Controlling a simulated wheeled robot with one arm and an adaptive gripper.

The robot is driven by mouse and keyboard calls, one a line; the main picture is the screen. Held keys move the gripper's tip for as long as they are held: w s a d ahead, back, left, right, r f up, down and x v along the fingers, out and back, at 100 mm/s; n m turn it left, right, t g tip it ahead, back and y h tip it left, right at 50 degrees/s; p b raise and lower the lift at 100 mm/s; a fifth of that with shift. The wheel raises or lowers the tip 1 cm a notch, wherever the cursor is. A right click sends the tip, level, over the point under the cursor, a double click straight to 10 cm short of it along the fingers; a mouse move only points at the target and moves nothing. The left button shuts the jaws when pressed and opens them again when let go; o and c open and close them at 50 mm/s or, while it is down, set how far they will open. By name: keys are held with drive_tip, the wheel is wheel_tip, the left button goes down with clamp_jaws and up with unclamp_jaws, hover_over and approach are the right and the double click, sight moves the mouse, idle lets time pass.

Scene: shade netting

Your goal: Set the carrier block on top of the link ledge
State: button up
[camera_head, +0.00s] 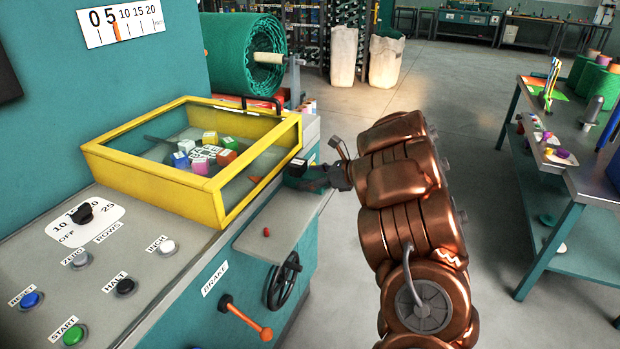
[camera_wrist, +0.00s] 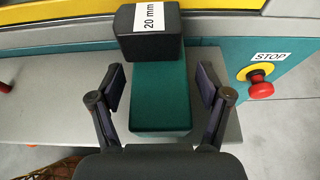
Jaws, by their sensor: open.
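A black block labelled "20 mm" (camera_wrist: 130,35) sits at the far end of a longer teal block (camera_wrist: 160,95) in the wrist view. In the head view the black block (camera_head: 297,167) is at the right end of the machine, beside the yellow frame. No label names the carrier block or the link ledge, so I cannot tell which is which. My gripper (camera_wrist: 162,90) is open, with one finger on each side of the teal block and a gap on both sides. It also shows in the head view (camera_head: 318,177), where it partly hides the teal block.
A yellow-framed tray (camera_head: 150,168) with several coloured cubes is left of the gripper. A grey shelf (camera_head: 262,238) with a small red knob is in front. A red stop button (camera_wrist: 261,90) is on the right in the wrist view. A handwheel (camera_head: 283,282) sits below the shelf.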

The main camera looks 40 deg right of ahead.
drive_tip(key=shift+r, duration=0.15)
drive_tip(key=shift+s+d, duration=0.2)
drive_tip(key=shift+s, duration=0.05)
drive_tip(key=b+v, duration=0.2)
drive_tip(key=v, duration=0.9)
drive_tip(key=shift+r, duration=0.15)
